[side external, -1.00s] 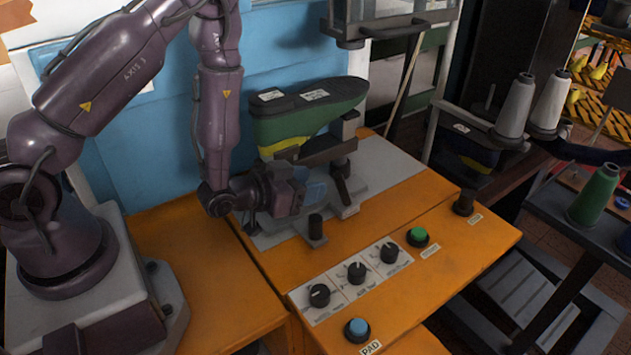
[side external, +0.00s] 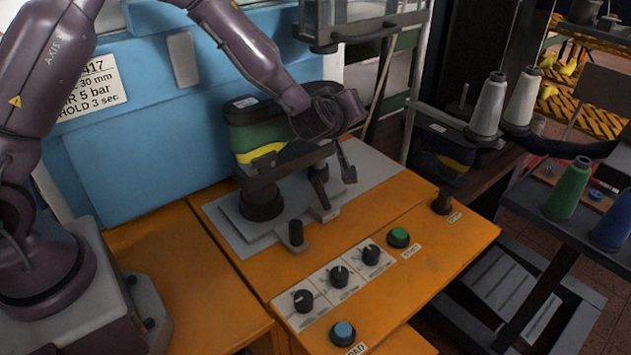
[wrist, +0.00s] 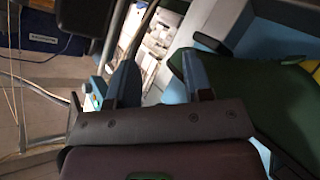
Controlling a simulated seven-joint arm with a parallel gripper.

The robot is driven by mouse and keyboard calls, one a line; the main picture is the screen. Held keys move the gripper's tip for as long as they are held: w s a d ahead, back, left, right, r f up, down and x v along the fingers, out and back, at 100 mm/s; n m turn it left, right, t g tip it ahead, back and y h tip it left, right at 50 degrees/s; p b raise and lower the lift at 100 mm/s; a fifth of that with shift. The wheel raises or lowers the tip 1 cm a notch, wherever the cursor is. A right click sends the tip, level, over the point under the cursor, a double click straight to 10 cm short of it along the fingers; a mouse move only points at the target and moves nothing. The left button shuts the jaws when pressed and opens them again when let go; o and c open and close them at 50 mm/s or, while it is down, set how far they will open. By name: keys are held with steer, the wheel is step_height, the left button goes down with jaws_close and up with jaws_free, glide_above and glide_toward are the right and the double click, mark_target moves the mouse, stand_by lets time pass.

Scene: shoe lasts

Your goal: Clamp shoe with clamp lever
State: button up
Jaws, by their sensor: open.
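In the wrist view a green surface (wrist: 205,95) fills the right side. A dark tilted lever (side external: 318,184), apparently the clamp lever, stands below the shoe at the plate's front right. My wrist hangs above it, beside the shoe's right end. My gripper (wrist: 160,80) is open, its two fingers apart with nothing seen between them. A dark paddle-shaped piece (side external: 347,165) shows below my wrist; I cannot tell what it belongs to.
A short black post (side external: 296,232) stands at the plate's front. Knobs (side external: 338,275), a green button (side external: 399,237) and a blue button (side external: 343,332) sit on the orange bench. Thread cones (side external: 488,105) stand at right. A clear-sided box (side external: 345,25) hangs above.

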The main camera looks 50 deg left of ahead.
steer(key=n+g+y, duration=0.1)
steer(key=n+y, duration=0.1)
steer(key=n, duration=0.1)
steer(key=n+g+h, duration=0.3)
steer(key=n+g, duration=0.8)
steer(key=g, duration=0.1)
glide_toward(317, 179)
steer(key=x, duration=1.1)
steer(key=shift+d, duration=0.1)
jaws_close()
